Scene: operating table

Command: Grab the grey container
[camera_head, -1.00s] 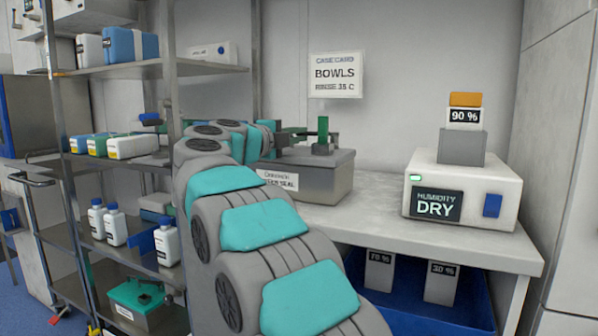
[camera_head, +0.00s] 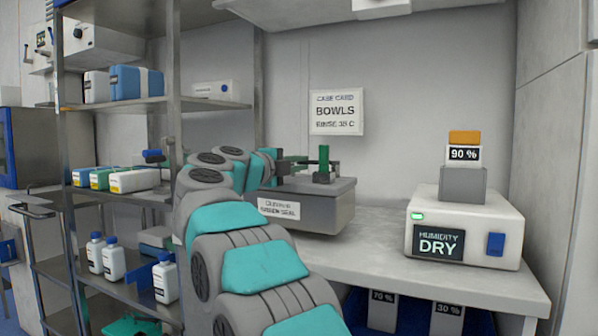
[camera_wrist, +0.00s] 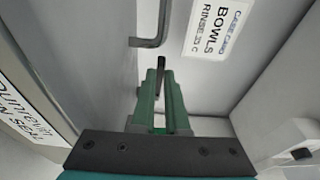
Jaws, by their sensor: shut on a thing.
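The grey container (camera_head: 315,213) has a lid and a white label with partly readable text ending in "SEAL". It is level over the left part of the bench. In the wrist view its labelled side and lid edge (camera_wrist: 62,70) fill the left. My gripper (camera_head: 297,163) is at the top of the container, with its green fingers (camera_wrist: 161,95) close together and shut on its dark handle. A bent dark bar (camera_wrist: 150,42) shows beyond the fingertips. The exact contact is partly hidden. An upright green piece (camera_head: 323,157) stands over the lid.
A white humidity box (camera_head: 463,235) reading "DRY" stands on the bench (camera_head: 385,240) at right, with a 90 % block on top. Metal shelves (camera_head: 115,105) with bottles are at left. A "BOWLS" card (camera_head: 336,112) hangs behind. Bench between container and box is clear.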

